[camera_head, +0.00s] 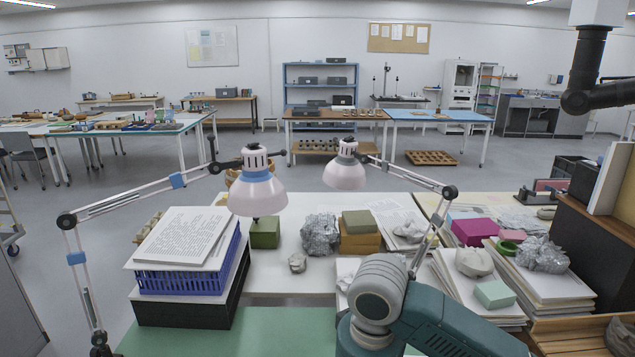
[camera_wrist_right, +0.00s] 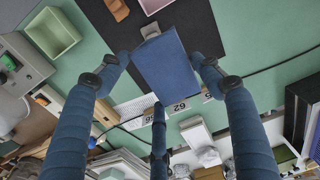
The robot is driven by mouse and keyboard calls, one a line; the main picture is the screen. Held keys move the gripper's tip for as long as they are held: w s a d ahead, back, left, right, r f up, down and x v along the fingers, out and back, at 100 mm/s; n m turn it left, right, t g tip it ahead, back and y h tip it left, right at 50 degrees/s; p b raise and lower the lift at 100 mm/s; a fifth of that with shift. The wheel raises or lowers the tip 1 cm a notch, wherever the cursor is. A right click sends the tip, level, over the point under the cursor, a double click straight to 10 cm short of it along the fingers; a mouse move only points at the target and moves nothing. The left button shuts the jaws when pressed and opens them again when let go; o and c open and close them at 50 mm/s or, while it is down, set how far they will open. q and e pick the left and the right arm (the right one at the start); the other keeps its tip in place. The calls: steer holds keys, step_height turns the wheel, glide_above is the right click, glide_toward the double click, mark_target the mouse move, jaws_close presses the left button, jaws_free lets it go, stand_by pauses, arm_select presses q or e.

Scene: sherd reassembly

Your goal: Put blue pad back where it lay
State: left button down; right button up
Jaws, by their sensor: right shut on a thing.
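The blue pad (camera_wrist_right: 166,72) is a flat blue block in the right wrist view. My right gripper (camera_wrist_right: 160,62) is shut on it, with one finger at its left edge, one at its right edge and one at its lower edge. A dark mat (camera_wrist_right: 205,38) on the green surface (camera_wrist_right: 270,32) lies behind the pad. Whether the pad touches that surface cannot be told. In the head view the pad and right gripper are not visible; my teal and grey arm covers the bottom middle. My left gripper is in neither view.
In the wrist view, a green tray (camera_wrist_right: 52,52), a brown piece (camera_wrist_right: 117,9) and a small grey piece (camera_wrist_right: 150,31) lie nearby; a number strip (camera_wrist_right: 188,104) sits below the pad. In the head view, lamps (camera_head: 258,190), a blue basket (camera_head: 188,280) and paper stacks crowd the bench.

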steer(key=s+d+r, duration=0.4)
steer(key=s+d, duration=0.5)
steer(key=d, duration=0.2)
steer(key=shift+d+r, duration=0.35)
steer(key=shift+d, duration=0.05)
